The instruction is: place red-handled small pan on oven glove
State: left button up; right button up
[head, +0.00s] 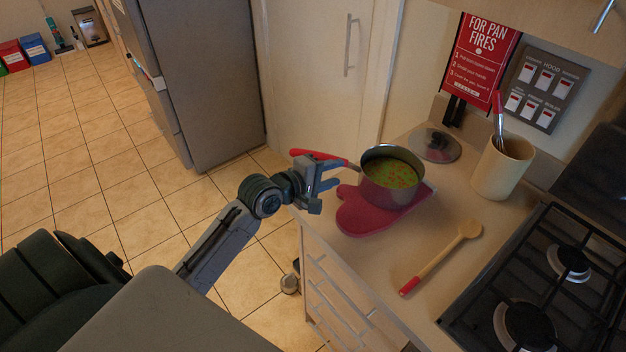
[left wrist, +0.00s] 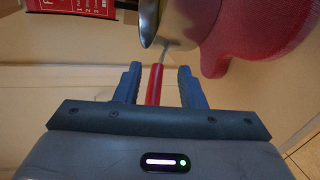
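The small pan (head: 388,187) is steel with green soup in it. It appears to rest upright on the red oven glove (head: 352,217), which shows at its front left and right side. The pan's red handle (head: 318,155) points left, out past the counter edge. My left gripper (head: 334,174) is beside the handle. In the left wrist view the handle (left wrist: 154,86) lies between the two open fingers, with a gap on each side. The pan (left wrist: 183,18) and the glove (left wrist: 245,38) show beyond. My right gripper is out of view.
A wooden spoon (head: 440,258) with a red end lies on the counter in front. A glass lid (head: 436,145) lies behind the pan. A utensil pot (head: 502,168) stands at the back right, beside the gas hob (head: 548,285). Bare counter lies between the glove and the spoon.

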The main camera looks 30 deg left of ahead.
pick_arm(q)
jog(key=v, duration=0.7)
jog(key=shift+s, duration=0.2)
jog(key=shift+r, duration=0.1)
dwell(1.3)
